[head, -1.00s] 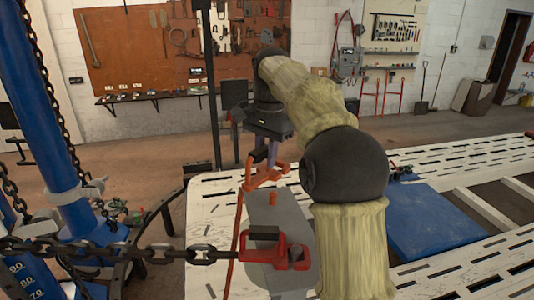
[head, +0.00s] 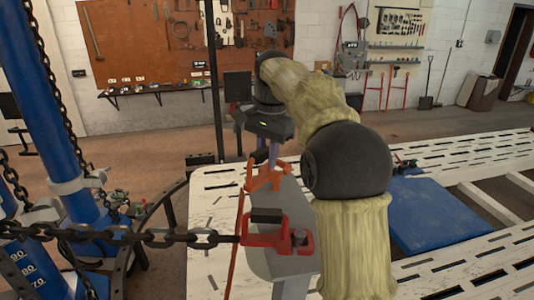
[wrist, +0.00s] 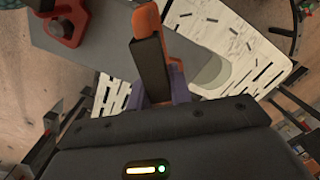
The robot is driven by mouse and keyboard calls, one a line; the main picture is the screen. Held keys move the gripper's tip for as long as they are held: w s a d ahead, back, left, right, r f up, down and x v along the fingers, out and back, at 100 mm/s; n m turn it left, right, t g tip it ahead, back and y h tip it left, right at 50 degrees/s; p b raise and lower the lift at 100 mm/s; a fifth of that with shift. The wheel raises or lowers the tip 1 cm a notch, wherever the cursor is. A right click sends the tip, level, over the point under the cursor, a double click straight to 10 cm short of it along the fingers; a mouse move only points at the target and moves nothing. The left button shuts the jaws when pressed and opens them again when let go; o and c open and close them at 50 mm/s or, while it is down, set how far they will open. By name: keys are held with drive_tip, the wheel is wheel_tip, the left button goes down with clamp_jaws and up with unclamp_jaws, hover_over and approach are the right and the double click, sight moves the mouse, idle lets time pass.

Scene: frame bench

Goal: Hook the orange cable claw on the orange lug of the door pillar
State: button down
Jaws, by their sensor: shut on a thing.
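My gripper (head: 268,156) points down over the grey door pillar (head: 291,222) and is shut on the orange cable claw (head: 268,178), with purple fingers showing. An orange cable runs from the claw down the pillar's left side. In the wrist view the claw (wrist: 147,22) lies beyond the fingers (wrist: 165,88), partly behind a dark block, and overlaps the grey pillar (wrist: 95,42). I cannot make out the orange lug apart from the claw, nor whether they touch.
A red clamp (head: 268,235) on a taut chain (head: 150,237) grips the pillar in front of the claw. A blue post (head: 60,120) stands left. The slotted white bench (head: 205,215) and a blue panel (head: 430,215) lie around and to the right.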

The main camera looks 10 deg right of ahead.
sight(266, 174)
drive_tip(key=shift+a+f+b, duration=0.15)
drive_tip(key=shift+f+b, duration=0.5)
drive_tip(key=shift+f, duration=0.45)
drive_tip(key=shift+w+f+b, duration=0.1)
drive_tip(key=shift+f+b, duration=0.2)
drive_tip(key=shift+f, duration=0.25)
drive_tip(key=shift+s+f+b, duration=0.2)
drive_tip(key=shift+f+b, duration=0.1)
drive_tip(key=shift+f, duration=0.1)
drive_tip(key=shift+a+f+b, duration=0.1)
drive_tip(key=shift+f+b, duration=0.25)
drive_tip(key=shift+f, duration=0.25)
drive_tip(key=c, duration=1.2)
unclamp_jaws()
drive_tip(key=shift+f, duration=0.1)
